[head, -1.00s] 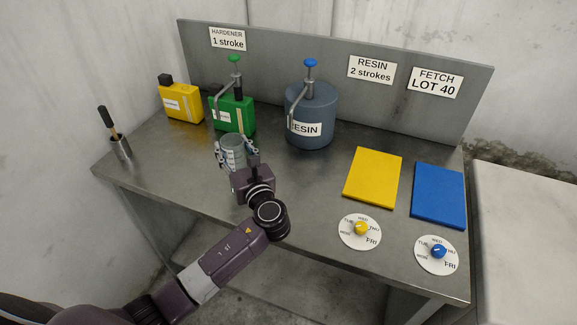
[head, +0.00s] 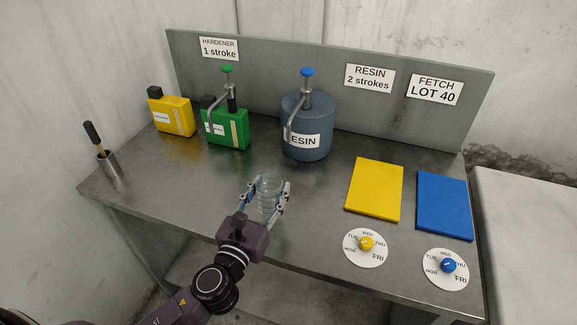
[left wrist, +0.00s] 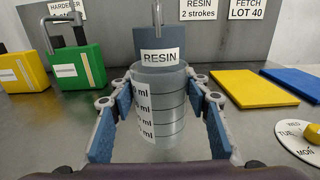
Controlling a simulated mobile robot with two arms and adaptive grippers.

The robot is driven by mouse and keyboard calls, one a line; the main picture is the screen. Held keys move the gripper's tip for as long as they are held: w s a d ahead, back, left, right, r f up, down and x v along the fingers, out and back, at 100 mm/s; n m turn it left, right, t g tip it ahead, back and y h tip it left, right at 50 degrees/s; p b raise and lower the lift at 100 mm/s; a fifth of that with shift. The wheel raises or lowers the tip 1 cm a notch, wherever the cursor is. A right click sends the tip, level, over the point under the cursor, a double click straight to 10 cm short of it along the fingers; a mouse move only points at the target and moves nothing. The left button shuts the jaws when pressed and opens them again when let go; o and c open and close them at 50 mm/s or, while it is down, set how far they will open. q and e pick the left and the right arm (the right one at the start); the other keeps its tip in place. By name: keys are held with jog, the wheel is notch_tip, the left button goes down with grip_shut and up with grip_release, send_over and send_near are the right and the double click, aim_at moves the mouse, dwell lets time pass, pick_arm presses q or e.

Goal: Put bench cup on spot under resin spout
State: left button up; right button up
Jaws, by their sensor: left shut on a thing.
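The bench cup (head: 270,193) is a clear grey cup with ml marks, upright between the fingers of my left gripper (head: 265,195). In the left wrist view the cup (left wrist: 160,112) fills the middle, with the blue-padded fingers along both its sides; my left gripper is shut on it. Whether its base touches the bench cannot be told. The blue-grey resin container (head: 307,128) stands behind the cup, with a blue-topped pump and a bent spout (head: 290,125) on its left front. The bench under the spout looks bare. My right gripper is not in view.
A green hardener container (head: 228,130) with its own pump and a yellow container (head: 173,116) stand at the back left. A brush pot (head: 111,170) is at the left edge. Yellow (head: 374,189) and blue (head: 444,205) pads lie right. Bench between cup and resin container is clear.

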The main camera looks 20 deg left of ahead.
pick_arm(q)
jog(key=w+f, duration=0.1)
jog(key=w, duration=0.3)
jog(key=w+f, duration=0.1)
jog(key=w, duration=0.4)
jog(key=w+f, duration=0.1)
jog(key=w, duration=0.4)
jog(key=shift+w+d, duration=0.1)
jog(key=shift+d, duration=0.1)
jog(key=shift+f, duration=0.35)
jog(key=shift+f+b, duration=0.1)
jog(key=shift+b, duration=0.25)
jog(key=o, duration=1.1)
jog(key=s, duration=1)
jog(key=shift+s+a+b, duration=0.2)
jog(key=shift+b, duration=0.1)
jog(key=shift+s+r, duration=0.2)
jog(key=shift+s, duration=0.6)
